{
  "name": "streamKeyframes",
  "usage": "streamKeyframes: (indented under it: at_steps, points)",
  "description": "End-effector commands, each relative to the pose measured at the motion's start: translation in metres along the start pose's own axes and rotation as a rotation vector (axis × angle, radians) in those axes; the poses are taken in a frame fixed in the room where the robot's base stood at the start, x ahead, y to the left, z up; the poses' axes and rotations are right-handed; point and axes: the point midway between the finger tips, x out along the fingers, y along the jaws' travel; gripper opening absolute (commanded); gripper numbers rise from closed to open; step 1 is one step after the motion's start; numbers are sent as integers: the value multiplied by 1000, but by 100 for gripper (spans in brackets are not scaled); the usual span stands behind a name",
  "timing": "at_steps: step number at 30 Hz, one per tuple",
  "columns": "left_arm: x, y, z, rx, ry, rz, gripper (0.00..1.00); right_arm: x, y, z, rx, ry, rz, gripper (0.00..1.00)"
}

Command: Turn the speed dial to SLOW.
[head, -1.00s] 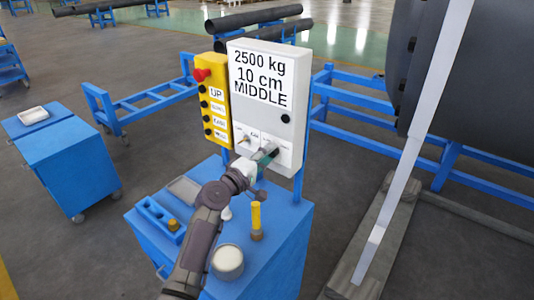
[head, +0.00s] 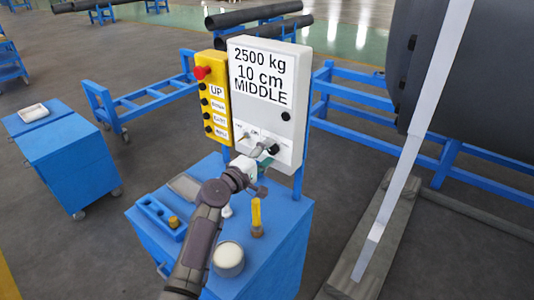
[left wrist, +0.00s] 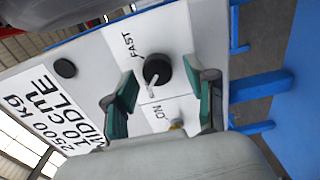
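The speed dial is a round black knob (left wrist: 157,69) with a pale pointer, on the grey-white control box (head: 290,95). It shows as a small dark knob (head: 273,149) low on the box in the head view. In the left wrist view FAST is printed at its upper left and the pointer slants down and left, away from FAST. I cannot read a SLOW label. My left gripper (head: 262,163) is in front of the box's lower part. Its green fingers are apart (left wrist: 160,100), with the dial between and just beyond the tips, not clasped. My right gripper is not in view.
A small brass switch (left wrist: 177,125) sits near ON. A yellow button box (head: 214,100) with a red stop button adjoins the control box. The blue cart (head: 285,215) below carries a cup (head: 229,258) and a yellow-handled tool (head: 257,215).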

Motion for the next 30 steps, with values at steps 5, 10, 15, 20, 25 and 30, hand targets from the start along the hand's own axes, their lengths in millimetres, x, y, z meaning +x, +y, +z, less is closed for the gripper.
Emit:
streamKeyframes:
  at_steps: [5, 10, 15, 20, 25, 30]
  points:
    - [0, 1, 0, 1, 0, 1, 57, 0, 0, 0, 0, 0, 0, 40]
    - [-5, 1, 0, 1, 0, 2, 57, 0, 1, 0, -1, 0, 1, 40]
    - [-29, 0, 0, 2, 2, 1, 57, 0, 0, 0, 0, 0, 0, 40]
    - [-65, -1, -1, 3, 2, -1, 57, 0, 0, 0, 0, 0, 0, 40]
    - [-97, 0, 0, 3, 1, -1, 57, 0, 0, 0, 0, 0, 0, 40]
    - [-116, 0, 0, 0, 1, 0, 57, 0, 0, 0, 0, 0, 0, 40]
